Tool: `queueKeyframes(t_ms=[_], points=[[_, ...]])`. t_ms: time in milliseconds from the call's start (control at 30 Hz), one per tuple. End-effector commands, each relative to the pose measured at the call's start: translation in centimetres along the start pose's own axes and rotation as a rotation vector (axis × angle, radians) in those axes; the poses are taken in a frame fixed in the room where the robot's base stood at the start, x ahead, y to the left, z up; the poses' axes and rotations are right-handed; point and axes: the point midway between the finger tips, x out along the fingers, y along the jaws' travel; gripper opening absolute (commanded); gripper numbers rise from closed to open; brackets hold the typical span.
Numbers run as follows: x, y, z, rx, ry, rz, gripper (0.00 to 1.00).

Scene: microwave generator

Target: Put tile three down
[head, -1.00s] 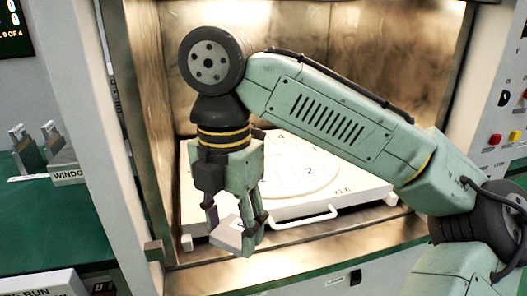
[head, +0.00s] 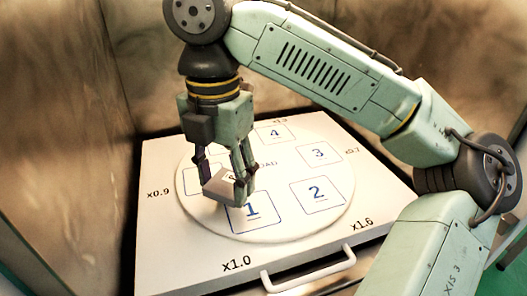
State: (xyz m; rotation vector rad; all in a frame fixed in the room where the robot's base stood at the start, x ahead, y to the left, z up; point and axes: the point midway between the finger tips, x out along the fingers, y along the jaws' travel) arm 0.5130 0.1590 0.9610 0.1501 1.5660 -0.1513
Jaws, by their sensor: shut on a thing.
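My gripper (head: 225,185) is shut on a small grey-beige tile (head: 219,187), which is tilted and held above the left front part of a round white plate. Part of a dark mark shows on the tile, but the fingers hide the rest, so I cannot read its number. The round plate (head: 270,228) has outlined squares: square 1 (head: 252,211) at the front, square 2 (head: 317,194) to the right, square 3 (head: 319,153) behind it and square 4 (head: 275,133) at the back. Another outlined square at the left is partly hidden by my gripper.
The plate sits on a white tray (head: 180,245) marked x0.9, x1.0 and x1.6, with a white handle (head: 308,270) at its front. Brownish metal chamber walls (head: 60,130) enclose it at left and back. Squares 2, 3 and 4 are bare.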

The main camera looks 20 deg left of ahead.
Motion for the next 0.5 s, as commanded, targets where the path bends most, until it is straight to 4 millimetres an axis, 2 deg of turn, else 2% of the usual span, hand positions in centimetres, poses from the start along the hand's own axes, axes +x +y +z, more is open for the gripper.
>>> queueKeyframes(t_ms=[300,500], points=[[0.6,0.3,8.3,0.006,0.003,0.001,0.17],[1.1,0.5,12.3,0.003,0.002,0.001,0.17]])
